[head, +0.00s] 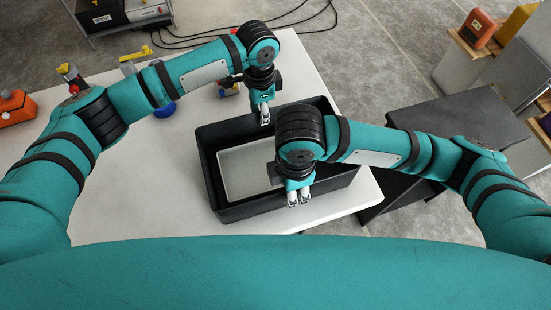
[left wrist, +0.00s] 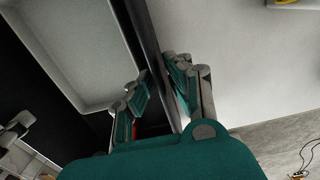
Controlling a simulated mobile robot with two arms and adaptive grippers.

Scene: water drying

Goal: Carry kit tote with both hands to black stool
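The kit tote (head: 212,178) is a black open box on the white table, with a pale grey tray-like inside (head: 240,165). My left gripper (head: 265,114) is at its far wall. In the left wrist view, the left fingers (left wrist: 157,85) stand either side of the black wall (left wrist: 150,45), close against it. My right gripper (head: 298,198) points down at the near wall; its fingertips look close together, and their grip on the wall is not clear. The black stool (head: 470,115) stands on the floor right of the table.
The white table (head: 130,195) holds an orange item (head: 14,107), a blue item (head: 163,107) and small yellow pieces at its far left. Cables (head: 205,38) lie on the floor behind. A shelf with orange and yellow boxes (head: 478,28) stands at the far right.

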